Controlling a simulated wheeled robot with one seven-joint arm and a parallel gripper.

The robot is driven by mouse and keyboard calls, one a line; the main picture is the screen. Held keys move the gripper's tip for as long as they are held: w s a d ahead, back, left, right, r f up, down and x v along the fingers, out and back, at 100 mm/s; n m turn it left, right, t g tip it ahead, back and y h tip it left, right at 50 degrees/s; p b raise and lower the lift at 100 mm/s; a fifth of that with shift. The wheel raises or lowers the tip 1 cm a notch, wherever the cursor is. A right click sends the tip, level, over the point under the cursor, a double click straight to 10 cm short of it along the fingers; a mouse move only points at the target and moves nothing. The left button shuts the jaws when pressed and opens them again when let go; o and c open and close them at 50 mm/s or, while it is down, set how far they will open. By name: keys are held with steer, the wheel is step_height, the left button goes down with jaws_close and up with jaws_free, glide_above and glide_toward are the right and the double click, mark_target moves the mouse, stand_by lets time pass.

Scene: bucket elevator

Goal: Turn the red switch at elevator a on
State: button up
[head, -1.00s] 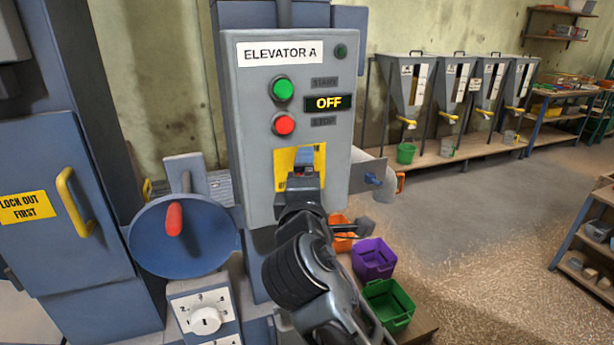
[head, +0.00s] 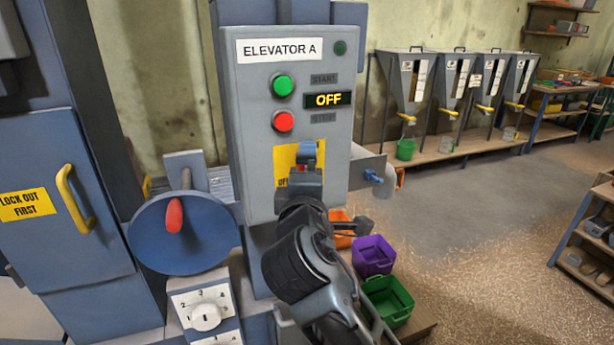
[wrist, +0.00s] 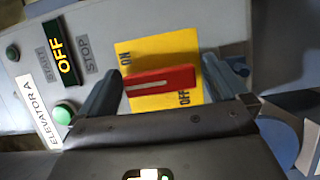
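The red switch (wrist: 160,82) is on a yellow plate (wrist: 150,51) marked ON and OFF, on the grey panel of elevator A (head: 240,130). My gripper (wrist: 164,72) is open. Its two fingers stand on either side of the red handle in the wrist view, with gaps showing at both ends. In the head view, my gripper (head: 306,170) is in front of the yellow plate and hides the switch. The panel display (head: 328,100) reads OFF.
A green button (head: 282,86) and a red button (head: 283,121) are above the plate. A blue disc with a red handle (head: 174,216) stands at the left. Purple (head: 373,257) and green (head: 388,300) bins are below right. Open floor lies to the right.

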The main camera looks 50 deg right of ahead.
steer(key=shift+a, duration=0.15)
steer(key=b+v, duration=0.1)
steer(key=v, duration=0.6)
steer(key=shift+s+a+b, duration=0.2)
steer(key=shift+s+b, duration=0.1)
steer(key=shift+b, duration=0.05)
steer(key=shift+f, duration=0.1)
steer(key=s+a+f+n+t+y, duration=0.1)
steer(key=s+a+f+t+y, duration=0.1)
steer(key=s+a+f+y, duration=0.45)
steer(key=s+a+f+n+t+y, duration=0.15)
steer(key=a+f+y, duration=0.3)
steer(key=f, duration=0.45)
steer(key=s+a+m+y, duration=0.1)
steer(key=s+m, duration=0.3)
steer(key=s, duration=0.5)
steer(key=s+a+r+m+t+y, duration=0.1)
steer(key=s+a+m+y, duration=0.1)
steer(key=s+m, duration=0.3)
steer(key=s+y, duration=0.1)
steer(key=s, duration=0.3)
steer(key=shift+a+r, duration=0.15)
steer(key=shift+a, duration=0.15)
